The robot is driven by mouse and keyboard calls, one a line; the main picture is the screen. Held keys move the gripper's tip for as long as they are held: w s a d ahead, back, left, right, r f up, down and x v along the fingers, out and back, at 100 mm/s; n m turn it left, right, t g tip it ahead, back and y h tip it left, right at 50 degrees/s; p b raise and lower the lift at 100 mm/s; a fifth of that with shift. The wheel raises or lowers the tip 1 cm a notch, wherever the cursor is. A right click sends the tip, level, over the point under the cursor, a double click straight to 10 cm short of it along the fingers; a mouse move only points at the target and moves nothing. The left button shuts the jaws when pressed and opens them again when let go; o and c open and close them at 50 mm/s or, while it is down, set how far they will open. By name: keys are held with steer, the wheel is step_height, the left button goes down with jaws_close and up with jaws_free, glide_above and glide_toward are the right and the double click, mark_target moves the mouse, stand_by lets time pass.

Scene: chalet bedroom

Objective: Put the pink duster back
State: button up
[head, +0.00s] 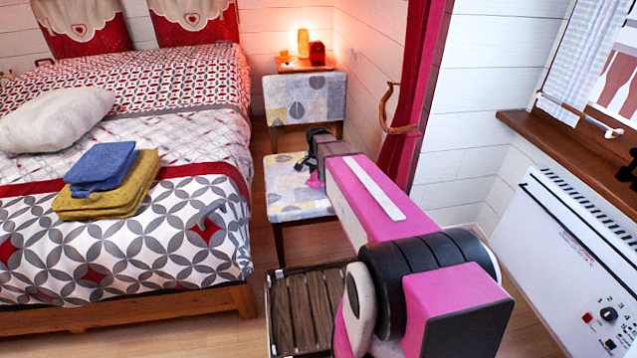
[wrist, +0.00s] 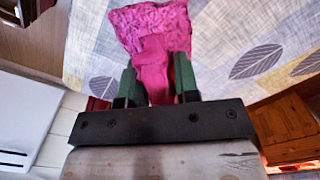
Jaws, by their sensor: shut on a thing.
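The pink duster (wrist: 152,30) is held between the green fingers of my gripper (wrist: 157,76) in the wrist view. Its textured, wider end points away from the gripper, in front of the pale leaf-patterned chair fabric. In the head view, my gripper (head: 306,160) is at the far end of my arm, over the patterned chair seat (head: 290,203). Only a small pink part of the duster (head: 315,181) shows there. I cannot tell whether the duster touches the seat.
The chair's backrest (head: 303,98) stands before a bedside table (head: 306,64) with a lit lamp (head: 303,42). The bed (head: 150,245) with folded towels (head: 110,190) is left. A dark slatted crate (head: 305,310) is in front. A red curtain (head: 405,90) and white heater (head: 560,270) are right.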

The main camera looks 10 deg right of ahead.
steer(key=shift+w+d+f, duration=0.1)
steer(key=shift+d+f, duration=0.2)
steer(key=shift+f, duration=1.85)
steer(key=o, duration=1)
steer(key=shift+c, duration=0.2)
step_height(320, 180, up, 12)
steer(key=shift+f, duration=0.1)
steer(key=s+f+n, duration=0.2)
steer(key=s+n, duration=0.2)
steer(key=s, duration=0.6)
steer(key=s+f+n, duration=0.2)
steer(key=s+n, duration=0.3)
steer(key=s, duration=0.6)
steer(key=shift+f, duration=0.35)
